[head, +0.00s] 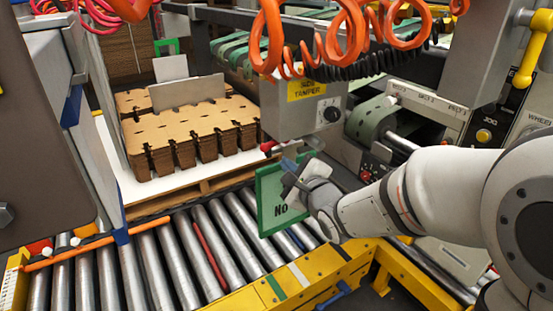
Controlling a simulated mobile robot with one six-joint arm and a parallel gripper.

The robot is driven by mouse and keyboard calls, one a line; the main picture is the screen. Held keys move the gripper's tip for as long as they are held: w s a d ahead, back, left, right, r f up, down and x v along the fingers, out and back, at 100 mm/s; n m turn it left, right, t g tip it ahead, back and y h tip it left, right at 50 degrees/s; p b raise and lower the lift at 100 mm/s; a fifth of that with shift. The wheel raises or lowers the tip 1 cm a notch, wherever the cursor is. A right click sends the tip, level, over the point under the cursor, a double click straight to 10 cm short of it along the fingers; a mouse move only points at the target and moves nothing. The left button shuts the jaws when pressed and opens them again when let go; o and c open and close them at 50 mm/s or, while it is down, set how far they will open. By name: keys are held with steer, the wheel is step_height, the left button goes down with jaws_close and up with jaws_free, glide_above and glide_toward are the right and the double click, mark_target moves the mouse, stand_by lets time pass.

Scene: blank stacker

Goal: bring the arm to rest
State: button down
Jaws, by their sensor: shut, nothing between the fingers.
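My gripper (291,176) is at the end of my white arm, which reaches in from the right side of the head view. Part of the sign is hidden behind the gripper.
Stacks of brown cardboard blanks (190,133) stand on a pallet behind the roller conveyor (170,265). A grey side tamper box (300,105) and orange coiled hoses (330,35) hang close above my gripper. A yellow rail (290,290) edges the conveyor.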

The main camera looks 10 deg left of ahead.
steer(key=s+d+r+n+g+h+p, duration=0.1)
steer(key=s+d+r+n+h+p, duration=0.1)
steer(key=d+r+n+h+p, duration=0.3)
steer(key=s+d+g+h+p, duration=0.1)
steer(key=s+d+p, duration=0.15)
steer(key=d, duration=0.55)
steer(key=s+d+r+n+g+h+p, duration=0.1)
steer(key=d+r+n+h+p, duration=0.2)
steer(key=d+p, duration=0.25)
steer(key=s+d+r+n+g+p, duration=0.2)
steer(key=s+n, duration=0.1)
steer(key=s, duration=0.2)
steer(key=s+d+r+n+g+h+p, duration=0.1)
steer(key=s+d+r+n+g+p, duration=0.1)
steer(key=s, duration=0.4)
steer(key=s+d+r+n+g+p, duration=0.2)
steer(key=s+d+n+g+p, duration=0.1)
steer(key=s+d+n+p, duration=0.1)
steer(key=shift+s+d+r+n+g+h, duration=0.2)
steer(key=shift+s+r+n+g+h, duration=0.1)
steer(key=shift+s, duration=0.6)
